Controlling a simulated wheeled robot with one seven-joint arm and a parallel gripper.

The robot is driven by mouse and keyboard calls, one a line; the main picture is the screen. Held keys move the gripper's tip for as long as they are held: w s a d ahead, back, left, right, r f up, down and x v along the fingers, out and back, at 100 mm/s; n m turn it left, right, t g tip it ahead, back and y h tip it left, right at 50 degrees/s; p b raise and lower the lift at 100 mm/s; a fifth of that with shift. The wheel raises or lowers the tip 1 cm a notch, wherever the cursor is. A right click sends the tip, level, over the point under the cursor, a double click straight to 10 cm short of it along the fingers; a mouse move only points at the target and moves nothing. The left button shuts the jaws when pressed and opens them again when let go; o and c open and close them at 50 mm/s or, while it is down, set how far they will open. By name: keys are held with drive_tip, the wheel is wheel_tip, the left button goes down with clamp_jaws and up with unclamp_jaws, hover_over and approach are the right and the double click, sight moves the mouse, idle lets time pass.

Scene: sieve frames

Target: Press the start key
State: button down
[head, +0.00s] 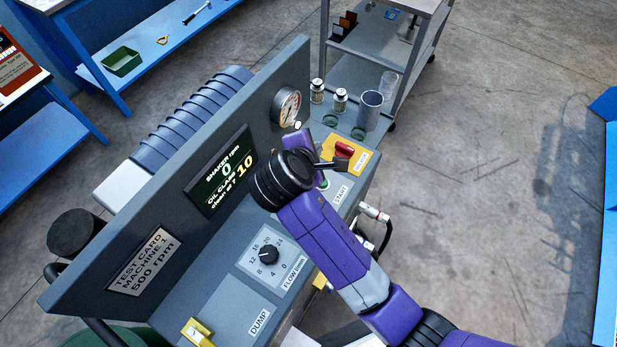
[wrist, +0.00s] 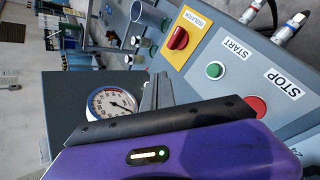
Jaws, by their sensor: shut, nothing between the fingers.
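The start key is a round green button (wrist: 214,70) on the grey panel, beside the START label (wrist: 229,48) in the wrist view. In the head view only a sliver of the green button (head: 324,184) shows, next to my gripper. My gripper (head: 340,164) is shut and empty over the panel, near the red isolator knob (head: 344,149). In the wrist view its fingertips (wrist: 158,88) are left of the green button, with a gap in the picture. Whether it touches the panel I cannot tell.
A red stop button (wrist: 256,106) is close to the green one. Jars and cups (head: 369,108) stand behind. The display (head: 222,172) reads 0 rpm.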

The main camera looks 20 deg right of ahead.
drive_tip(key=shift+s+d+f+n+g+h, duration=0.15)
drive_tip(key=shift+s+n+g, duration=0.1)
drive_tip(key=shift+s, duration=0.15)
drive_tip(key=shift+s+d+f+n+g+h, duration=0.1)
drive_tip(key=shift+s+d+f+n+g, duration=0.1)
drive_tip(key=shift+s, duration=0.2)
drive_tip(key=shift+s+d+f+n+g+h, duration=0.15)
drive_tip(key=shift+s+g, duration=0.1)
drive_tip(key=shift+s, duration=0.15)
drive_tip(key=shift+f, duration=0.15)
wheel_tip(320, 180, down, 5)
drive_tip(key=shift+f+b, duration=0.1)
drive_tip(key=shift+b, duration=0.95)
drive_tip(key=shift+f+b, duration=0.7)
drive_tip(key=shift+b, duration=0.25)
drive_tip(key=shift+f, duration=0.95)
